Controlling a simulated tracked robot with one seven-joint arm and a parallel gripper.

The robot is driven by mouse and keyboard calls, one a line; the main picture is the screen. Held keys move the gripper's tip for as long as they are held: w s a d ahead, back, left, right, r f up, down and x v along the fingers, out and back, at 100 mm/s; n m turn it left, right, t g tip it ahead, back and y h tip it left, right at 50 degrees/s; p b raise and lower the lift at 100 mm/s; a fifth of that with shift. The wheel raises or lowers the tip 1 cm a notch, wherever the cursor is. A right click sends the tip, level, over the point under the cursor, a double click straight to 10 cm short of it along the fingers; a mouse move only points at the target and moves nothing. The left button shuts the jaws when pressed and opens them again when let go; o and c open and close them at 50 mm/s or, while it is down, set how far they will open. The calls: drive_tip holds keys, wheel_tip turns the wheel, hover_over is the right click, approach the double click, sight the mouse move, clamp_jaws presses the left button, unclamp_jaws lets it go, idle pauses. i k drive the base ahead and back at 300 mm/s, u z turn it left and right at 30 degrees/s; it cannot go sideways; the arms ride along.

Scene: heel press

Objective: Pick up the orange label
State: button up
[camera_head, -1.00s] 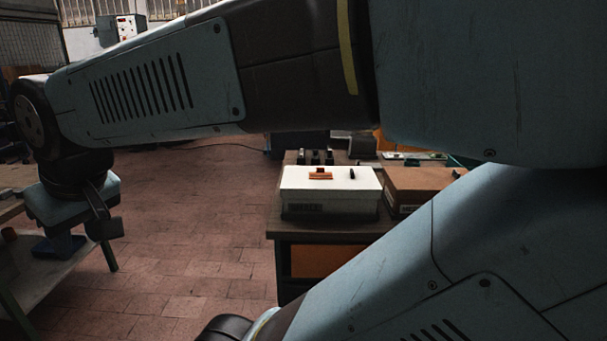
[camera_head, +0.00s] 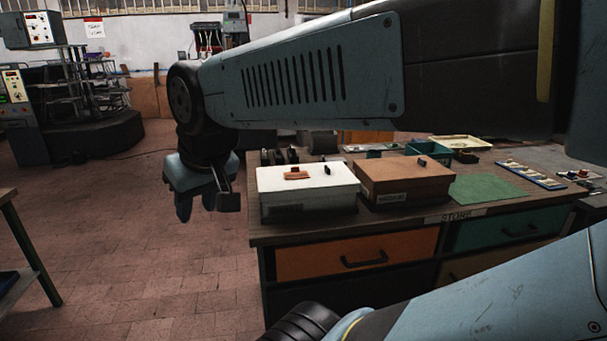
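A small orange-brown piece (camera_head: 297,174) lies on the lid of a white box (camera_head: 335,181) on the bench. It is the only small orange item I can make out there, and it is too small to tell for certain that it is the orange label. My gripper (camera_head: 200,203) hangs at the end of my arm, left of the white box and apart from it. It points down over the floor side of the bench. I see nothing held in it, and its finger gap is too unclear to judge.
A brown box (camera_head: 405,183) stands right of the white box. Behind it are a teal tray (camera_head: 429,151) and a cream tray (camera_head: 461,143). A green mat (camera_head: 485,189) lies to the right. The bench (camera_head: 415,217) has orange and green drawers. Open tiled floor (camera_head: 150,255) lies left.

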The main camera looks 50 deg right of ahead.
sight(295, 173)
drive_tip(key=z, duration=1.25)
drive_tip(key=i, duration=0.5)
drive_tip(key=u, duration=0.05)
